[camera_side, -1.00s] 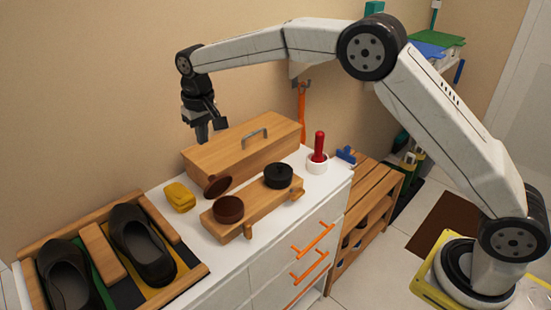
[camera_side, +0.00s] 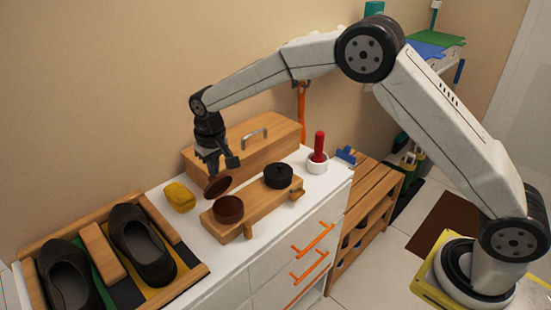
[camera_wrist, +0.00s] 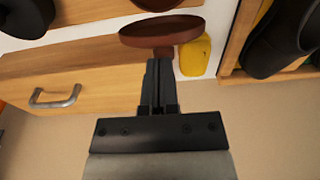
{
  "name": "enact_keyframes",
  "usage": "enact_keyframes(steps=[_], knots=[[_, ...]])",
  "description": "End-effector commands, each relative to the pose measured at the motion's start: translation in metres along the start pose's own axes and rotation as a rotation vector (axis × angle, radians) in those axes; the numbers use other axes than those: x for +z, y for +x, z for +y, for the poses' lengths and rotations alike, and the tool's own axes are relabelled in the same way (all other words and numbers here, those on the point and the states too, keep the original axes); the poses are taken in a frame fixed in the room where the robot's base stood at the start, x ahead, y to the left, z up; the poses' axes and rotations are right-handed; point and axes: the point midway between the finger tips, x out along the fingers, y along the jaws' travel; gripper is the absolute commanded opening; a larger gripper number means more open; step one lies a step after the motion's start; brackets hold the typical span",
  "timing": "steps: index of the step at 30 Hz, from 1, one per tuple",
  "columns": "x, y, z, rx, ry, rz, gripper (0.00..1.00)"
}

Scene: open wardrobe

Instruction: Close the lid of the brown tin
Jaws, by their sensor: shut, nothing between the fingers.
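The brown tin (camera_side: 229,211) sits at the left end of a low wooden stand. Its lid (camera_side: 217,188) stands open, tilted up at the tin's back edge. My gripper (camera_side: 213,170) points down, shut and empty, just behind and above the lid. In the wrist view my gripper (camera_wrist: 160,66) is in line with the lid (camera_wrist: 160,32), its fingertips close to the lid's outer side. I cannot tell whether they touch it. The tin's body (camera_wrist: 155,4) shows only partly, at the top edge.
A black tin (camera_side: 278,177) sits on the wooden stand (camera_side: 256,202), right of the brown one. A yellow sponge-like block (camera_side: 179,197) lies to the left. A wooden box (camera_side: 275,142) with a metal handle stands behind. A shoe tray (camera_side: 190,279) is at the left front.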

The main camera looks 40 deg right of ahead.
Motion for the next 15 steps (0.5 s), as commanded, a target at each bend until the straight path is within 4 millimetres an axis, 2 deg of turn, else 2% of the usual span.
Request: enact_keyframes(steps=[15], knots=[[0.005,0.0009,-0.0002,0.0,-0.001,0.0,0.0]])
